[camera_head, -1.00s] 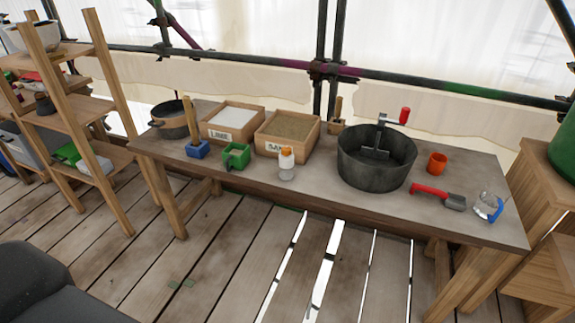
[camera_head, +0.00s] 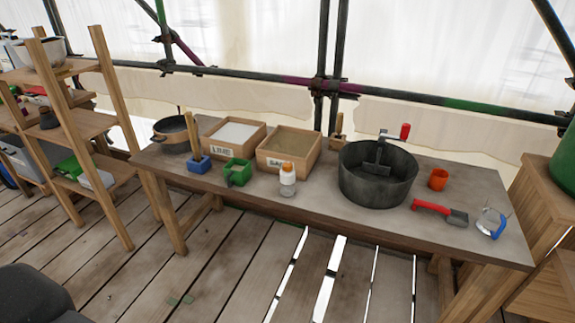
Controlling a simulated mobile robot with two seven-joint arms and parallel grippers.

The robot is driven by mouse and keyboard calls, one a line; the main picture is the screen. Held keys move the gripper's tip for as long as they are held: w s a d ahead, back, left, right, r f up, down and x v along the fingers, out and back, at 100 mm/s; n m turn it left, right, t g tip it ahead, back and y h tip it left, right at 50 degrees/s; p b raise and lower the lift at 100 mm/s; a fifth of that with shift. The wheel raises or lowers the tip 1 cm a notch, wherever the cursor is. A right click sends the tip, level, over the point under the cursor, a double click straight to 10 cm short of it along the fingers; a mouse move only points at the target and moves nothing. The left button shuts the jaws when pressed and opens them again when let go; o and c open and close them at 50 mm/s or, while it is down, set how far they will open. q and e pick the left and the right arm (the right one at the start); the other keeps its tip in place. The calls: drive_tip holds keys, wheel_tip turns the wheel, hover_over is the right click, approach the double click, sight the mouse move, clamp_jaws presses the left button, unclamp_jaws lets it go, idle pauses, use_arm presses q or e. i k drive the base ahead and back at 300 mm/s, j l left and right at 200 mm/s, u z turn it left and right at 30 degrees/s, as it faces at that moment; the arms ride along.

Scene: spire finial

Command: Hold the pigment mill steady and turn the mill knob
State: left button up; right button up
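A small white cylinder with an orange top (camera_head: 287,180) stands upright near the front edge of the workbench (camera_head: 330,205), left of centre. It looks like the pigment mill with its knob, though it is too small to be sure. A large dark tub (camera_head: 376,185) stands to its right, with a metal crank ending in a red handle (camera_head: 405,131). Neither of my grippers is in view, and nothing touches the white cylinder or the tub.
Behind the cylinder are two wooden boxes, one of white powder (camera_head: 232,138) and one of sand (camera_head: 289,150). A green container (camera_head: 237,171) stands to its left. An orange cup (camera_head: 438,179) and a red-handled tool (camera_head: 440,211) lie right of the tub. Wooden shelves (camera_head: 90,150) stand at left.

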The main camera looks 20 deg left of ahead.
sight(286, 167)
drive_tip(key=i+j, duration=0.25)
drive_tip(key=j, duration=0.15)
drive_tip(key=i+j, duration=0.25)
drive_tip(key=j, duration=0.15)
drive_tip(key=i+j, duration=0.25)
drive_tip(key=j, duration=0.15)
drive_tip(key=i+j, duration=0.25)
drive_tip(key=j, duration=0.15)
